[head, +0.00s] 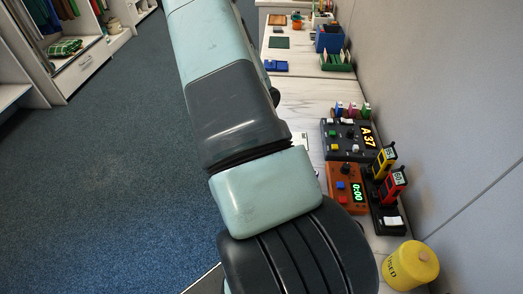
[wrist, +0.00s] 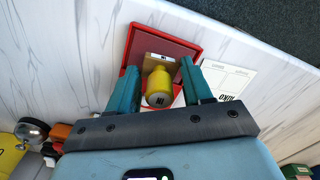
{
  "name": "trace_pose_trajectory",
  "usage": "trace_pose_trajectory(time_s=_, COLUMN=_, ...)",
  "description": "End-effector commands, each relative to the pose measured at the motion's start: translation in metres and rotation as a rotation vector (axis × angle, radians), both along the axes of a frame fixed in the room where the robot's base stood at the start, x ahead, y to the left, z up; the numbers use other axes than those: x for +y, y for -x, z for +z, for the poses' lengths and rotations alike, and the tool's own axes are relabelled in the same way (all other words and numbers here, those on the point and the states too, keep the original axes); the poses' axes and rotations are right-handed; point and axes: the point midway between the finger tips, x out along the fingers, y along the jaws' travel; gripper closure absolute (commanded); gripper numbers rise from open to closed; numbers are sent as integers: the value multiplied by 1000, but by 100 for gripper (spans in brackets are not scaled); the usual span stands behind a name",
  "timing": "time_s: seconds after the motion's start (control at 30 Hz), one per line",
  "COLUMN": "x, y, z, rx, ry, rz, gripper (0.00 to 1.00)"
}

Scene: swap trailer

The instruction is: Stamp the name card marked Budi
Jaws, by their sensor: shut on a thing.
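In the wrist view my gripper (wrist: 160,85) is shut on a yellow stamp-like piece (wrist: 161,83) with a small dark mark on its end. A wooden block (wrist: 160,60) with a dark-lettered label shows just beyond it; I cannot tell if they are joined. Both are over or against a red-rimmed tray (wrist: 128,48) with a dark red inside; contact is unclear. A white printed card (wrist: 232,80) lies to the right of the tray, partly behind a finger. Its lettering is too small to read surely, so I cannot tell whether it says Budi. In the head view my arm hides my gripper.
In the head view an orange timer box (head: 345,187), a dark panel reading A 37 (head: 348,139) and red and yellow devices (head: 391,187) crowd the table along the wall. A yellow drum (head: 410,266) stands in front.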

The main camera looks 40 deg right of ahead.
Motion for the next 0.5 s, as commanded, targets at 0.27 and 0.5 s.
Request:
trace_pose_trajectory(time_s=0.27, x=0, y=0, z=0, rx=0, ry=0, rz=0, gripper=70)
trace_pose_trajectory(time_s=0.5, x=0, y=0, z=-3, rx=0, ry=0, rz=0, gripper=70)
